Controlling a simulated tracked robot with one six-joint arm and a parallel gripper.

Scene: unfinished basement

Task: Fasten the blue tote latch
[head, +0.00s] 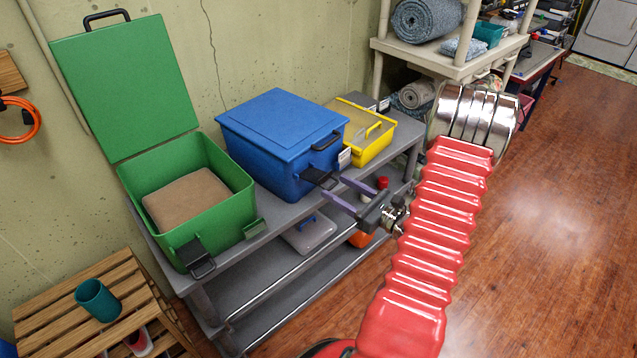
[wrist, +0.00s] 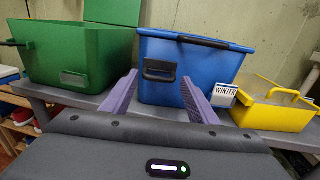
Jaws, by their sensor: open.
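The blue tote (head: 265,155) stands on the grey shelf's top with its blue lid down. It fills the middle of the wrist view (wrist: 205,75). Its black latch (head: 319,177) juts outward from the front wall, below the lid's rim, and appears unfastened. In the wrist view the latch (wrist: 160,70) shows between my fingers. A black handle (head: 327,141) is on the lid's front edge. My gripper (head: 333,187) has purple fingers, open and empty, pointing at the latch from just in front. Whether a finger touches it, I cannot tell.
A green tote (head: 228,174) with its lid raised stands left, holding a brown block. A yellow tote (head: 374,149) stands right, beside a WINTER label (wrist: 223,96). The grey shelf (head: 281,223) holds items below. A slatted wooden stand (head: 60,325) is at lower left. The right floor is clear.

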